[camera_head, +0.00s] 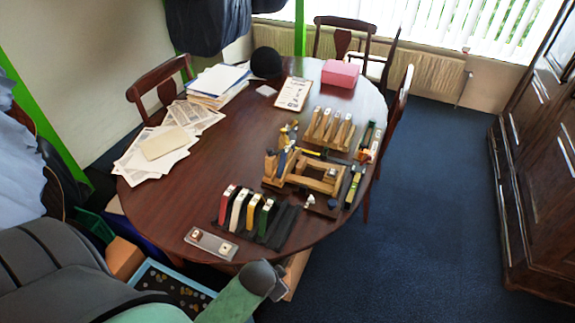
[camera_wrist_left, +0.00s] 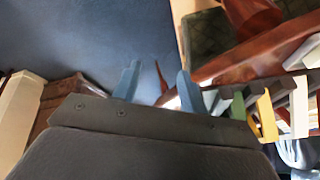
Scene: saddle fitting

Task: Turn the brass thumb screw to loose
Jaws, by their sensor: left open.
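A wooden fixture (camera_head: 310,175) stands on the right half of the oval table. Small parts sit on its frame, but at this size I cannot pick out the brass thumb screw for certain. My left arm comes in from the bottom left in the head view, and its grey end is low, near the table's front edge. In the left wrist view my left gripper (camera_wrist_left: 158,78) has its two blue fingers apart with nothing between them. It is clear of the fixture. My right gripper is in neither view.
A rack of coloured pieces (camera_head: 243,213) and a flat grey plate (camera_head: 211,244) lie near the front edge of the table (camera_head: 165,205). Wooden blocks (camera_head: 330,129) stand behind the fixture. Papers (camera_head: 165,145), a black hat (camera_head: 266,62) and a pink box (camera_head: 340,73) lie further back.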

